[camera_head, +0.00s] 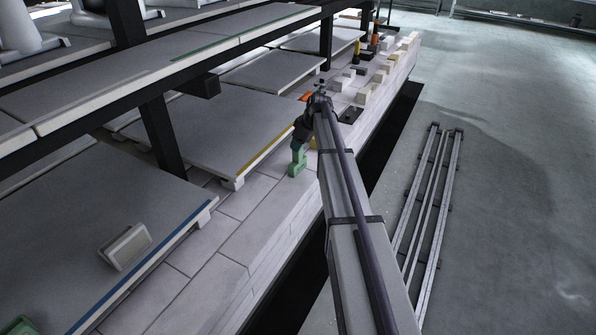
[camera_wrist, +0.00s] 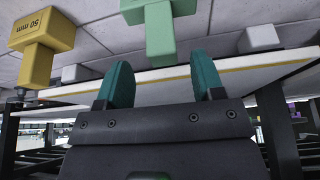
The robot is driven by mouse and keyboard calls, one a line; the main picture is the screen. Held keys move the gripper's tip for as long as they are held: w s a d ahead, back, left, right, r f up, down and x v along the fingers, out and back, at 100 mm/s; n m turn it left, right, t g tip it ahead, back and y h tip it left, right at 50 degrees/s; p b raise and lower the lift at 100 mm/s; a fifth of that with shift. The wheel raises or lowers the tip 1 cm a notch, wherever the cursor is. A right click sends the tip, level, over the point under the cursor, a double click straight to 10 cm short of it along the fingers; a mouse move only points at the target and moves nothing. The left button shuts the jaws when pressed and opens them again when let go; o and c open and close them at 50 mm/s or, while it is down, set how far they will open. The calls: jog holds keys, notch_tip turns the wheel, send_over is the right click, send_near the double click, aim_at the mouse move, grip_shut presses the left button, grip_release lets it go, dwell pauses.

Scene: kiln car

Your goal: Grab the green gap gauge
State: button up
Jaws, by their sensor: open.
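The green gap gauge (camera_head: 297,161) is a green block with a wide part and a narrower stem. It stands on the pale brick deck beside the front edge of a low grey shelf in the head view. My gripper (camera_head: 300,138) is just behind and above it, partly hidden by my arm. In the wrist view the gauge (camera_wrist: 160,35) shows at top centre, its stem lined up with the gap between the fingers. My gripper (camera_wrist: 162,80) has its two green fingertips apart with nothing between them. I cannot tell whether the fingers touch the gauge.
A yellow gauge marked 50 mm (camera_wrist: 40,42) stands left of the green one in the wrist view. A yellow-edged shelf slab (camera_wrist: 230,76) lies close to the fingers. Several pale blocks (camera_head: 365,93) stand farther along the deck. Another green object (camera_head: 20,326) is at bottom left.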

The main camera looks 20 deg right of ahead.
aim_at(298, 159)
jog(key=b+x, duration=0.4)
jog(key=x, duration=0.1)
jog(key=shift+a+f+b, duration=0.15)
jog(key=shift+f+b, duration=0.05)
jog(key=shift+b, duration=0.2)
jog(key=shift+r, duration=0.3)
grip_shut()
